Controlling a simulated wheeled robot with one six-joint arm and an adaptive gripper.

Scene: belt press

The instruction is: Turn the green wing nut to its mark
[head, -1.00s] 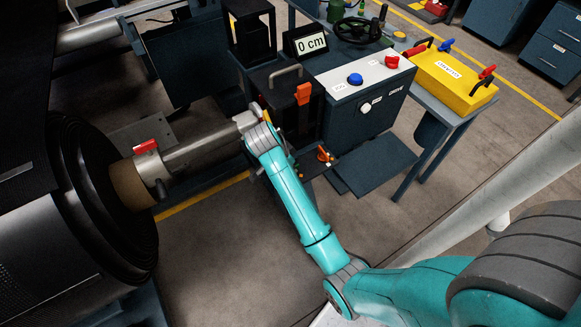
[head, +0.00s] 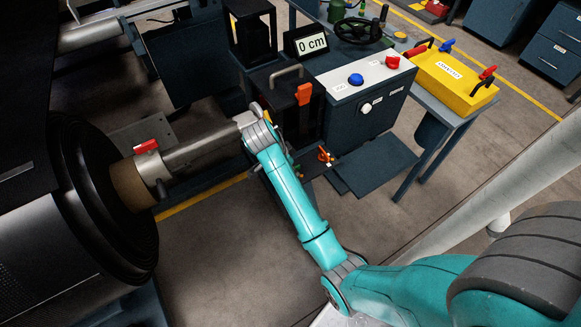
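I cannot make out the green wing nut or its mark in the head view; they may be hidden behind my arm or too small to tell. My gripper (head: 257,110) is at the end of the teal arm, beside the dark machine housing (head: 272,78) and close to the end of the metal shaft (head: 200,150). The wrist covers most of it. I cannot see both fingertips, nor whether it holds anything.
An orange lever (head: 303,94) stands on the housing. A yellow lockout box (head: 450,78) is further right. A large dark roll (head: 95,180) fills the left.

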